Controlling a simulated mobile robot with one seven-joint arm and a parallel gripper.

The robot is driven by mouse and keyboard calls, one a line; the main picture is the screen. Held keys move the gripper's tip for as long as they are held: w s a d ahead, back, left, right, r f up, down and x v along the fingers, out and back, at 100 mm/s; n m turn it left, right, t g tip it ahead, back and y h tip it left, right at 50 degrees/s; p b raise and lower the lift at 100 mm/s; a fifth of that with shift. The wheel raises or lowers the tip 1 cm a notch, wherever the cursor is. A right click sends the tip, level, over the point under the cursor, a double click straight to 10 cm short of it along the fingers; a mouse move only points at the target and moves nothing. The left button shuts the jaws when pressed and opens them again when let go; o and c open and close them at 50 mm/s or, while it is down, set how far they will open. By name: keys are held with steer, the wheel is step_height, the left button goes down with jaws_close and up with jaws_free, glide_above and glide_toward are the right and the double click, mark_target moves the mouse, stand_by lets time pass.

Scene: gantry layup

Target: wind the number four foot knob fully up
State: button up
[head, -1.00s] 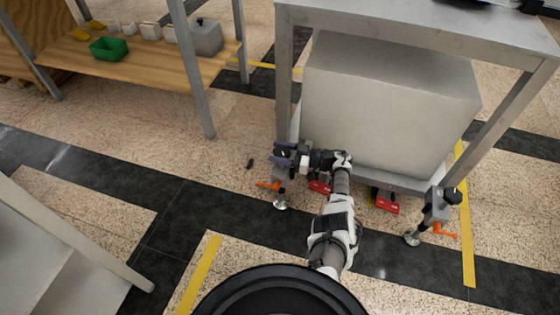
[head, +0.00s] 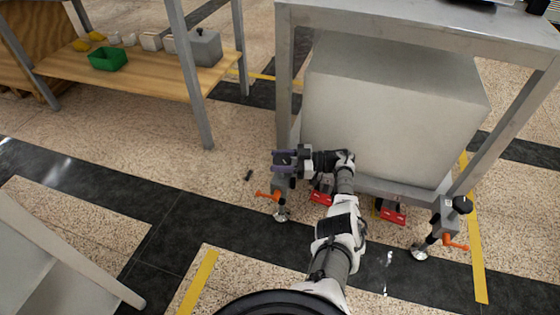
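My gripper (head: 286,160) is at the front left leg of the grey steel bench, over the levelling foot there. That foot shows an orange lever (head: 267,195) and a round metal pad (head: 281,216) below my gripper. Its knob is hidden by my gripper, so I cannot tell whether the fingers are open or shut on it. The front right foot has a black knob (head: 462,205), an orange lever (head: 456,243) and a metal pad (head: 419,253) near the floor. The foot numbers are too small to read.
A large grey block (head: 390,115) fills the space under the bench top (head: 400,22). Two red items (head: 392,215) sit low along the bench front. A small dark object (head: 249,175) lies on the floor. A wooden shelf (head: 150,80) holds a green bin (head: 108,58).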

steer(key=o, duration=0.5)
steer(key=shift+c, duration=0.2)
steer(key=d+b, duration=0.9)
steer(key=d, duration=0.5)
steer(key=shift+s, duration=0.25)
steer(key=shift+a, duration=0.1)
